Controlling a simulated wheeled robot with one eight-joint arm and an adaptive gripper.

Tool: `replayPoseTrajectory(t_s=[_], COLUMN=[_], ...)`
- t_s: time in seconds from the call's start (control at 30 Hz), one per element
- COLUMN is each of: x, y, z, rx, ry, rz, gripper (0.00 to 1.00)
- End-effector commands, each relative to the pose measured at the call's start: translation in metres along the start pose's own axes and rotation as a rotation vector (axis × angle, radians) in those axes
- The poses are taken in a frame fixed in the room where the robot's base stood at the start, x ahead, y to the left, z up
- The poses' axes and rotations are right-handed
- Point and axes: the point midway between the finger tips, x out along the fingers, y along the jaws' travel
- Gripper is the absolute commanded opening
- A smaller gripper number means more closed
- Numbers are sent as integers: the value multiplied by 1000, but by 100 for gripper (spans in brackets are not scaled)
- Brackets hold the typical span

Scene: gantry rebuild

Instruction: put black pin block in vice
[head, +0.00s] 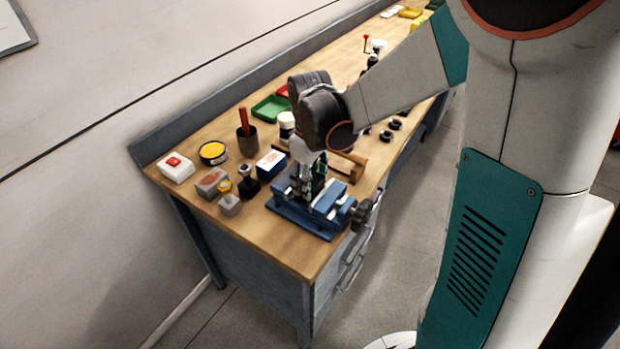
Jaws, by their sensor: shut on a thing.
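The blue vice (300,217) sits at the near right corner of the workbench, with its dark handle end toward the right edge. My gripper (314,182) points down directly over the vice jaws. It is shut on a small dark thing, which I take to be the black pin block (318,185). The block is at or just above the jaws; it is mostly hidden by the fingers, and I cannot tell whether it touches the vice.
On the workbench (285,255), a blue-and-white box (270,164), grey blocks (212,183) and a dark cup with a red tool (246,137) stand left of the vice. A wooden rack (348,163) is close behind it. The near bench corner is clear.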

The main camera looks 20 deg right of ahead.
Motion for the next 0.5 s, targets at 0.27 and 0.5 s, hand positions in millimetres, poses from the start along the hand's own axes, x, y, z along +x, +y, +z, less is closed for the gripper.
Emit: replayPoseTrajectory(t_s=[0.27, 0.5], x=[2, 2], y=[0, 0], z=[0, 0], rx=[0, 0], ry=[0, 0], rz=[0, 0], gripper=[14, 70])
